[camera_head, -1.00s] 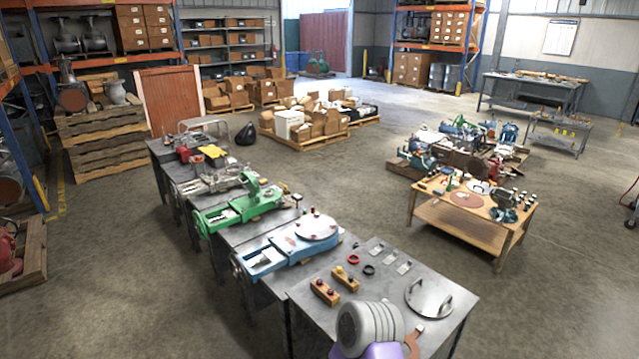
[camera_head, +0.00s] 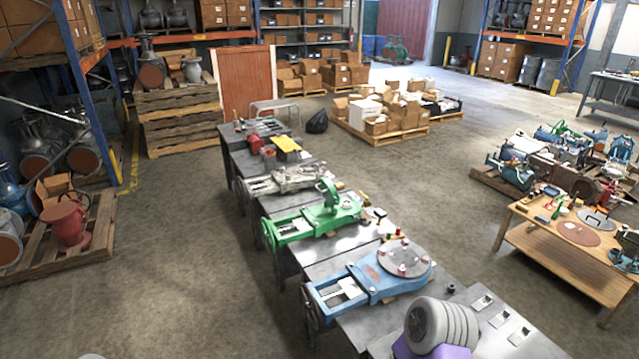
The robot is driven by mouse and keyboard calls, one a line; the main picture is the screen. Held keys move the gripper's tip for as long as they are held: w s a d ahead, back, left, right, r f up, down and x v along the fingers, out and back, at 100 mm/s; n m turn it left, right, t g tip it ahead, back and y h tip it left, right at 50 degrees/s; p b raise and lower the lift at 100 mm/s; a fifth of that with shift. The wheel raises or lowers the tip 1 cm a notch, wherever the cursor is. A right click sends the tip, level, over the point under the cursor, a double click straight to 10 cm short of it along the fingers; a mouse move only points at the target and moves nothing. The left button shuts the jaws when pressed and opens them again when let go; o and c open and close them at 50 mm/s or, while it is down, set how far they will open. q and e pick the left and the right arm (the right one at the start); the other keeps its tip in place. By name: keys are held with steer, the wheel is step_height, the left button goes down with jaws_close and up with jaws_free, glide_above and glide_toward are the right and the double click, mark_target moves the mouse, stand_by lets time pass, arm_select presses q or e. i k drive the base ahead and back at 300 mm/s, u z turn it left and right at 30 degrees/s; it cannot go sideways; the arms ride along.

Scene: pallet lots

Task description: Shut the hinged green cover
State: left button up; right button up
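The green machine (camera_head: 296,226) lies along the row of grey tables, in the middle of the view, with a long slotted body pointing left. At its right end a green rounded piece (camera_head: 327,192) stands raised and tilted above the body; it looks like the hinged cover, standing open. Its hinge is too small to make out. Neither of my grippers shows.
A blue machine (camera_head: 345,290) with a flat round grey top (camera_head: 405,258) lies nearer than the green one. A pale grey machine (camera_head: 290,180) lies beyond it. A wooden table (camera_head: 560,262) stands at right. Open floor (camera_head: 190,240) lies left of the row.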

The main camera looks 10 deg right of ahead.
mark_target(327, 189)
steer(key=i, duration=0.2)
steer(key=u, duration=1.05)
steer(key=i, duration=3.2)
steer(key=z, duration=4)
